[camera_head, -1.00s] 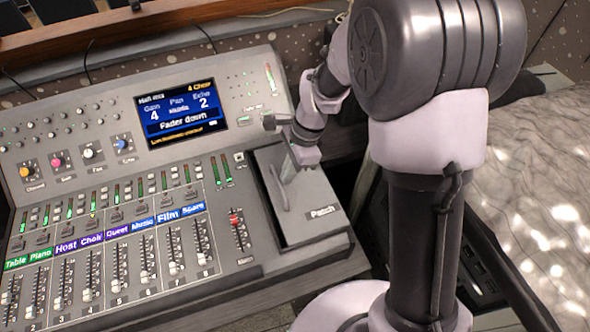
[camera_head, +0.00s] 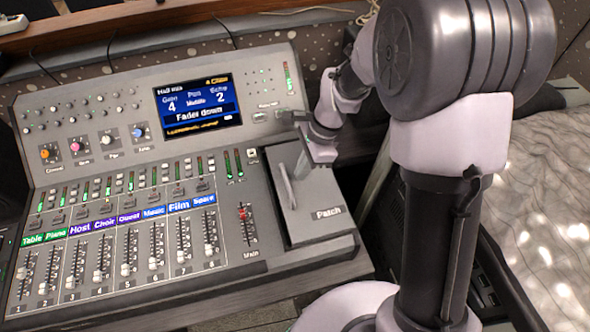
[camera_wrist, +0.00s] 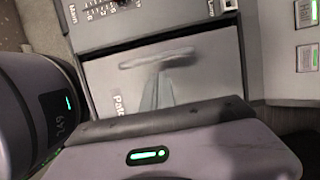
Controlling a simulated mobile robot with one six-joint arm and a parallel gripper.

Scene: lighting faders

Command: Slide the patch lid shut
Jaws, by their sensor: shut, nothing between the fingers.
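The patch lid (camera_head: 318,196) is a flat grey panel marked "Patch" at the right end of the mixing console. A raised bar handle (camera_head: 286,187) runs along its left side. In the wrist view the lid (camera_wrist: 218,62) fills the middle, with the handle (camera_wrist: 157,58) crossing near its top. My gripper (camera_head: 295,174) is shut and empty, pointing down at the lid close beside the handle. In the wrist view my fingers (camera_wrist: 157,88) reach toward the handle's side. I cannot tell whether they touch it. My wrist hides part of the lid.
The console's red Main fader (camera_head: 242,211) stands just left of the lid, with several channel faders (camera_head: 125,250) further left. The lit screen (camera_head: 198,106) is behind. A pale draped surface (camera_head: 550,200) lies to the right, behind my arm.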

